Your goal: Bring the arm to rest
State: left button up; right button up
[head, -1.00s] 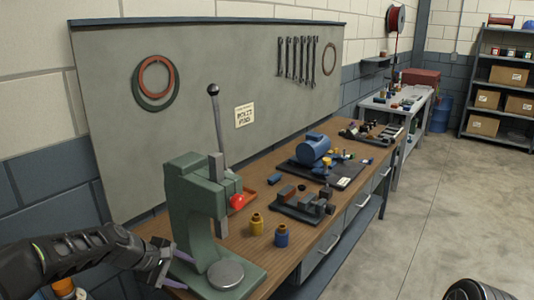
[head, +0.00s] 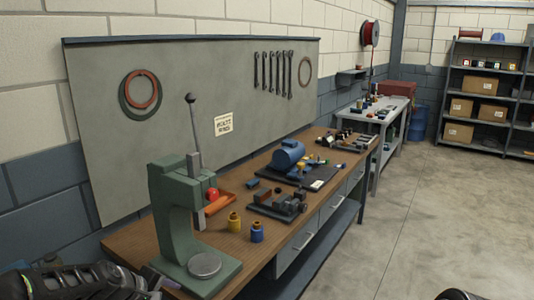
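My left arm (head: 75,282) comes in low at the left corner of the head view, in front of the bench's near end. Its gripper (head: 155,284) shows only in part beside the base of the green press, and I cannot tell whether its fingers are open or shut. A small dark rounded piece of my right arm (head: 457,295) shows at the bottom right edge. The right gripper is out of view.
The green arbor press (head: 177,215) stands on the wooden bench (head: 132,240) close to my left arm. The floor (head: 420,220) at right is clear.

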pick_arm(q)
jog(key=s+d+f+m+g, duration=0.1)
jog(key=s+d+f+m, duration=0.1)
jog(key=s+d+f, duration=0.4)
jog(key=s+d+f+m+g+b, duration=0.15)
jog(key=s+f, duration=0.25)
jog(key=f, duration=0.4)
jog(key=s+d+f+m, duration=0.3)
jog(key=s+f, duration=0.2)
jog(key=f, duration=0.3)
jog(key=s+d+f+m+g, duration=0.1)
jog(key=s+d+f, duration=0.1)
jog(key=s, duration=0.5)
jog(key=s+d+f+m+g, duration=0.1)
jog(key=s+d+f, duration=0.2)
jog(key=s, duration=0.3)
jog(key=s+d+f+m+g+b, duration=0.1)
jog(key=s+d+f+g, duration=0.1)
jog(key=s, duration=0.5)
jog(key=shift+s+d+f+h, duration=0.35)
jog(key=shift+d+f, duration=0.4)
jog(key=shift+d, duration=0.3)
pick_arm(e)
jog(key=shift+g, duration=0.5)
jog(key=s+f, duration=0.1)
jog(key=s+a+f, duration=0.1)
jog(key=s+f, duration=0.1)
jog(key=shift+s+a, duration=0.1)
jog(key=shift+s, duration=0.05)
